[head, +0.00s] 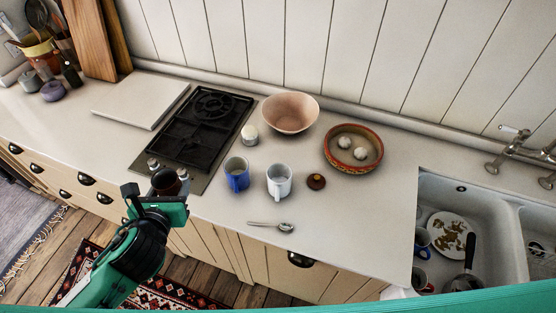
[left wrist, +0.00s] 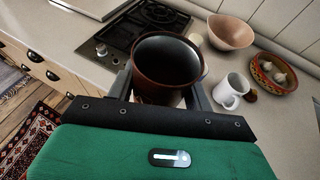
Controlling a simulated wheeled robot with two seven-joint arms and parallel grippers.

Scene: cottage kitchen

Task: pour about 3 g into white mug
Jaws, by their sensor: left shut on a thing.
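The white mug (head: 279,182) stands upright on the counter, right of a blue mug (head: 237,175). It also shows in the left wrist view (left wrist: 231,91), to the right of the held vessel. My left gripper (head: 168,190) is shut on a dark brown cup-like vessel (head: 163,179), held near the counter's front edge, left of both mugs and apart from them. In the left wrist view the brown vessel (left wrist: 167,60) sits between the fingers with its round mouth showing. Its inside is dark, and I cannot tell what it holds. My right gripper is not in view.
A spoon (head: 270,226) lies in front of the mugs. A small brown round thing (head: 316,181), a pink bowl (head: 290,113), a terracotta dish (head: 353,166) and a small pale jar (head: 249,135) stand nearby. The hob (head: 207,117) is behind left; the sink (head: 437,190) is right.

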